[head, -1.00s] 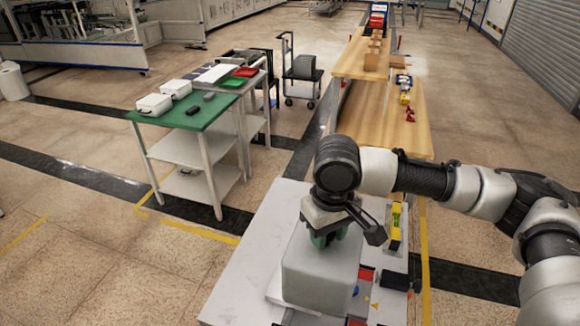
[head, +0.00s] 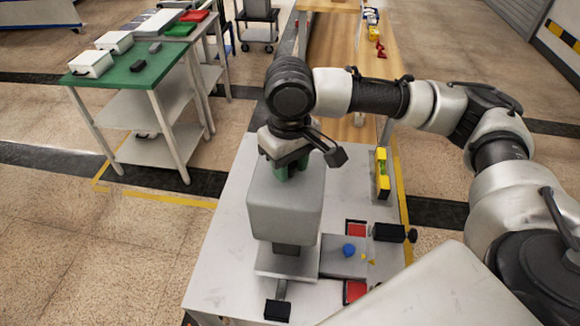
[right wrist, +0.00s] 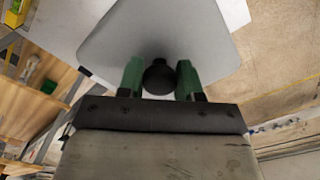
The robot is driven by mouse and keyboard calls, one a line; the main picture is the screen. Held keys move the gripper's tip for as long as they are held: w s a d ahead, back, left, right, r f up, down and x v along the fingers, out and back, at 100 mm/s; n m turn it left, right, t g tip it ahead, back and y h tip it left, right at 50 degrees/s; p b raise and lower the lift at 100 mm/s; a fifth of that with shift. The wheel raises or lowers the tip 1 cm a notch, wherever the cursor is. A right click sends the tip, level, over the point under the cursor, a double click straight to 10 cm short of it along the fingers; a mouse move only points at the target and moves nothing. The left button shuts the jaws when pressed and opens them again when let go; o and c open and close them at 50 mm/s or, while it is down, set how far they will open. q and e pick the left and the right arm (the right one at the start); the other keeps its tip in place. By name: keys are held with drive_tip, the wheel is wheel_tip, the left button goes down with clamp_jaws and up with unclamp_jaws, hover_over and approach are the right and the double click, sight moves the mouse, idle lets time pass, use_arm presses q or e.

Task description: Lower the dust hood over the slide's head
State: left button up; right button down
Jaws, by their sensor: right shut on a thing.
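The dust hood (head: 285,208) is a light grey box with rounded edges. My right gripper (head: 288,168) is above it, its green fingers shut on the black knob (right wrist: 160,77) on the hood's top. The hood looks upright in the head view. Below its lower edge shows a dark part of the slide's head (head: 286,249), over the slide's light grey plate (head: 287,267). The upper part of the head is hidden by the hood. I cannot tell how far down over it the hood sits. My left gripper is not in view.
The white bench (head: 225,235) bears a yellow level (head: 382,175), red pads (head: 356,229), a blue knob (head: 349,250) and a black-handled part (head: 392,232) right of the hood. A green-topped cart (head: 140,75) stands left. A wooden bench (head: 325,85) lies beyond.

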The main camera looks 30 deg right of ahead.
sight(290, 177)
drive_tip(key=shift+f, duration=0.5)
drive_tip(key=shift+s+f, duration=0.1)
drive_tip(key=shift+f, duration=0.25)
wheel_tip(290, 177, down, 3)
drive_tip(key=shift+f+b, duration=0.2)
drive_tip(key=shift+b, duration=0.1)
drive_tip(key=shift+f, duration=0.4)
wheel_tip(290, 177, down, 5)
drive_tip(key=shift+b, duration=0.65)
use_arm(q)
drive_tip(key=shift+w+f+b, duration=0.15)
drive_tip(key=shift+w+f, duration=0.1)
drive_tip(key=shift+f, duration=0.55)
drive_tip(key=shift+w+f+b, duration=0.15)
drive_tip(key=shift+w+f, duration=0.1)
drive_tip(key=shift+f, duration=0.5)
use_arm(e)
drive_tip(key=shift+f, duration=1.25)
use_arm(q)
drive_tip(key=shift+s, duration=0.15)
use_arm(e)
drive_tip(key=c, duration=0.7)
unclamp_jaws()
